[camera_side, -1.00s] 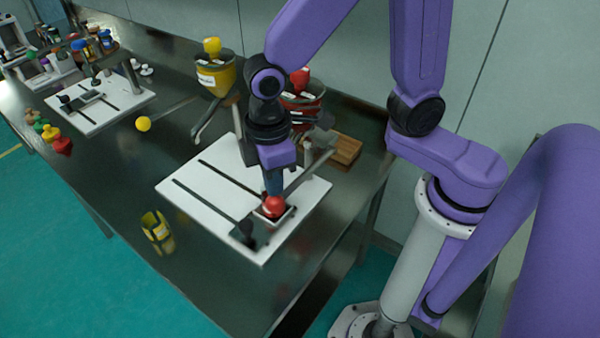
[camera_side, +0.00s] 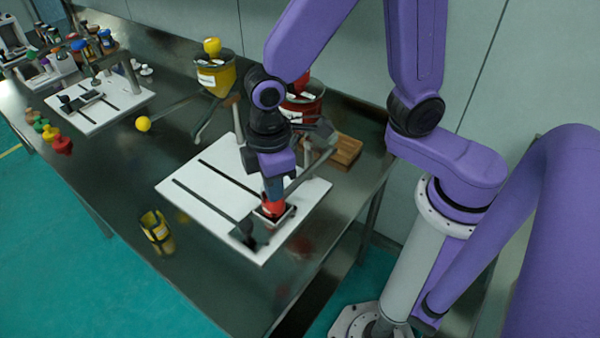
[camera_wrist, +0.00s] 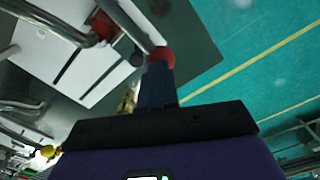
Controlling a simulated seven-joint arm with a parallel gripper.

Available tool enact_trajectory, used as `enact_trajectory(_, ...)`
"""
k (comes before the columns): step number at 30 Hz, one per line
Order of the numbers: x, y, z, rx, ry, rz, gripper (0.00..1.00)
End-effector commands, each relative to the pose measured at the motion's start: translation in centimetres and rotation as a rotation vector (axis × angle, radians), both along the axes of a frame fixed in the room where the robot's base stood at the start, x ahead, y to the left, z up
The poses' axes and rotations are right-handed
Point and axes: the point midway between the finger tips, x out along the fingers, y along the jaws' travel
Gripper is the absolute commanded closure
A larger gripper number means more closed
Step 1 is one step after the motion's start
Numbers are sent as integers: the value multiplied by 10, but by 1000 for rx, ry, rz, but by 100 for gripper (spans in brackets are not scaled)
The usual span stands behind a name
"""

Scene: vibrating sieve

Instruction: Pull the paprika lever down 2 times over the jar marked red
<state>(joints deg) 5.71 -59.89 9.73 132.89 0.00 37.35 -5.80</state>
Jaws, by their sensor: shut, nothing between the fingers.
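The paprika hopper (camera_side: 302,103) is red and stands at the back, partly behind my wrist. Its metal lever (camera_side: 312,176) slopes toward the front, over the white board. In the wrist view, the lever's red ball knob (camera_wrist: 162,56) is right at my fingertips, and the bar runs up and left from it. My gripper (camera_side: 274,188) points down, shut and empty, at the knob end. Below it, red shows at the dark square holder on the board; I cannot cleanly separate knob and jar there. The jar's marking is hidden.
A yellow hopper (camera_side: 216,76) with a yellow-knobbed lever (camera_side: 143,124) stands to the left. A yellow-marked jar (camera_side: 156,228) is at the table's front. The white board (camera_side: 205,180) has dark slots. A wooden block (camera_side: 345,150) lies at the right.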

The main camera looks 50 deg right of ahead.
Motion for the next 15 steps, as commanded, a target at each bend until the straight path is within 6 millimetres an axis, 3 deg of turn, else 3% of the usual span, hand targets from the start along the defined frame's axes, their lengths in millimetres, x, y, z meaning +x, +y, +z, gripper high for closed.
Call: enact_trajectory(15,-1,-1,-18,-3,2,0,100)
